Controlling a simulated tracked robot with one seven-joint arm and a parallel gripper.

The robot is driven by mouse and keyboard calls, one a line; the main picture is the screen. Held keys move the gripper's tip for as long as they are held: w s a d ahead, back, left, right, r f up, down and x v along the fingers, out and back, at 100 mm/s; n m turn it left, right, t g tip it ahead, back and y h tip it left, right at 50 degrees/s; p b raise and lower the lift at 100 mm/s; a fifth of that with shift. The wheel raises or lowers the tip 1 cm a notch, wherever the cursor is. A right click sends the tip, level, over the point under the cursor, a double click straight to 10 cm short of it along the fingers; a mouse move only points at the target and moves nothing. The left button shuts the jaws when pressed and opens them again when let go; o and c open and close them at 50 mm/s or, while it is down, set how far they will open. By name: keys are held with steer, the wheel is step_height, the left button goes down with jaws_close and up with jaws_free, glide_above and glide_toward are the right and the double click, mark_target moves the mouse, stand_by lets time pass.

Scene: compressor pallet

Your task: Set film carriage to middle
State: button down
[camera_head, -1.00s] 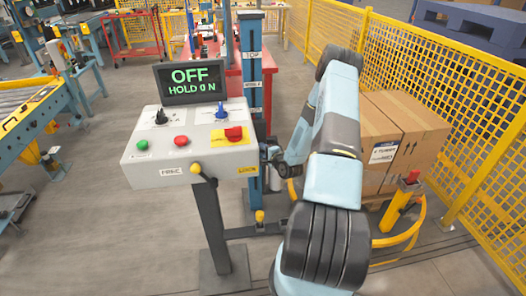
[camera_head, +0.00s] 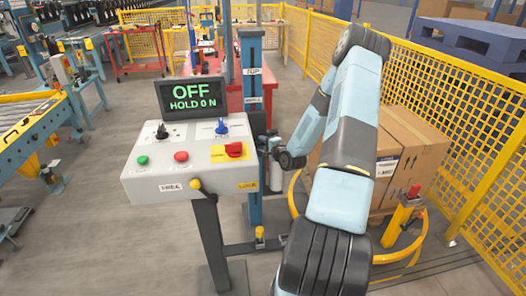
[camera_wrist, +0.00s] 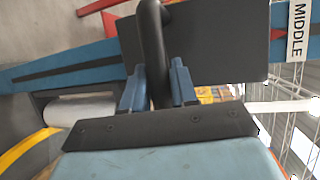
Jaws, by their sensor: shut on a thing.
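The blue mast (camera_head: 252,88) stands behind the control console, with a TOP label and a MIDDLE label (camera_head: 253,99) below it. In the wrist view, my gripper (camera_wrist: 158,88) is shut on a dark upright handle bar between its blue fingers. The handle joins a dark plate of the film carriage (camera_wrist: 225,45), in front of the slotted mast (camera_wrist: 60,66). The MIDDLE label (camera_wrist: 298,30) shows to the right of that plate. A pale film roll (camera_wrist: 80,108) lies left of my fingers. In the head view the carriage sits below the MIDDLE label, and my arm partly hides my gripper.
The console (camera_head: 190,165) stands left of the mast; its screen (camera_head: 190,97) reads OFF, HOLD 0 N. Cardboard boxes (camera_head: 410,150) stand right of my arm, inside a yellow ring (camera_head: 400,256). Yellow mesh fencing (camera_head: 480,120) closes off the right.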

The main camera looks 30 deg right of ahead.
stand_by(0.3)
steer(key=c, duration=1)
jaws_free()
steer(key=shift+o, duration=0.2)
steer(key=shift+s, duration=0.1)
steer(key=v, duration=1.3)
steer(key=shift+s, duration=0.3)
steer(key=shift+r, duration=0.1)
